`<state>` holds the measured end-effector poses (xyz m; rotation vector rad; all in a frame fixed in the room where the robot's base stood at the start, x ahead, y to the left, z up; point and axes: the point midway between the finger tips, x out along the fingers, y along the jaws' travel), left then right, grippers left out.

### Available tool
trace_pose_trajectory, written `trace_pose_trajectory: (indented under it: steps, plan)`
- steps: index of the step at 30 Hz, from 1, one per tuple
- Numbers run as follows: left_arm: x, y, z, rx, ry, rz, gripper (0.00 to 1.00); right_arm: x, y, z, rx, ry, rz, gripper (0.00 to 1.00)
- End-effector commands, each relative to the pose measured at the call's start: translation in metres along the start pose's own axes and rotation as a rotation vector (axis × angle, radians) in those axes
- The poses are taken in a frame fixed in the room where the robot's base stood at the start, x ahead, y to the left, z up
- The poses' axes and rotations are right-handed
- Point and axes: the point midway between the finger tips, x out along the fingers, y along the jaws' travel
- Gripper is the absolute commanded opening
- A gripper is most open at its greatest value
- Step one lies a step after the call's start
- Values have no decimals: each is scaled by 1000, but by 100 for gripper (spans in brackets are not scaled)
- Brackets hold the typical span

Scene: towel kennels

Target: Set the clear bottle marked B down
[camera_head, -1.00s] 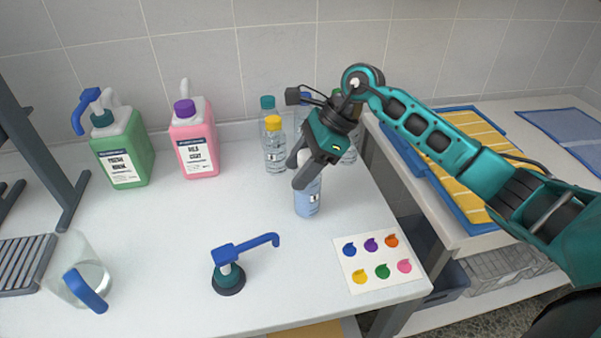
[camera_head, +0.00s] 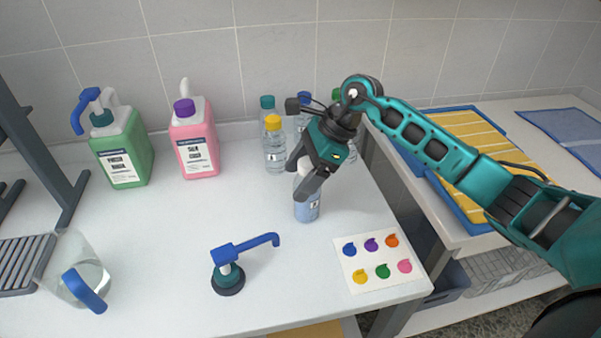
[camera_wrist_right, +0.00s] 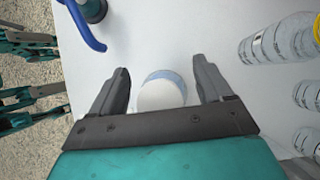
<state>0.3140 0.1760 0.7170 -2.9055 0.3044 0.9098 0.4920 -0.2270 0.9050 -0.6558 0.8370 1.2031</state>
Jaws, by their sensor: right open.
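A clear bottle with pale blue contents and a white cap (camera_head: 307,208) stands upright on the white table; its small label is too small to read. My right gripper (camera_head: 296,182) is open around the bottle's top. In the right wrist view the bottle (camera_wrist_right: 162,92) is seen from above, between the two spread fingers (camera_wrist_right: 161,66), with a gap on each side. My left gripper is not in view.
Behind stand clear bottles with yellow (camera_head: 274,150) and teal caps, partly hidden by my arm. Green (camera_head: 125,155) and pink (camera_head: 195,145) jugs and a glass pitcher (camera_head: 85,275) stand left.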

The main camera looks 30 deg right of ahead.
Motion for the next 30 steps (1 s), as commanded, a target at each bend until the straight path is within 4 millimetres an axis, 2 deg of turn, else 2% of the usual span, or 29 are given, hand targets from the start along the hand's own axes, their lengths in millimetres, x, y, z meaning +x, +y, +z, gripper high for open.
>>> trace_pose_trajectory:
  steps: [5, 15, 18, 24, 30]
  plan:
    - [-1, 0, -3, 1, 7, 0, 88, -14, -1, 1, -1, 1, -3, 79]
    - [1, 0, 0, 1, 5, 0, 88, -86, -1, 1, 0, 1, -5, 79]
    - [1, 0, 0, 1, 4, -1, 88, -103, -1, 1, 0, 1, -3, 79]
    - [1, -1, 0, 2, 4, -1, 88, -120, 0, 1, 0, 0, 0, 79]
    - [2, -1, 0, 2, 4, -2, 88, -122, 0, 1, 0, -1, 0, 79]
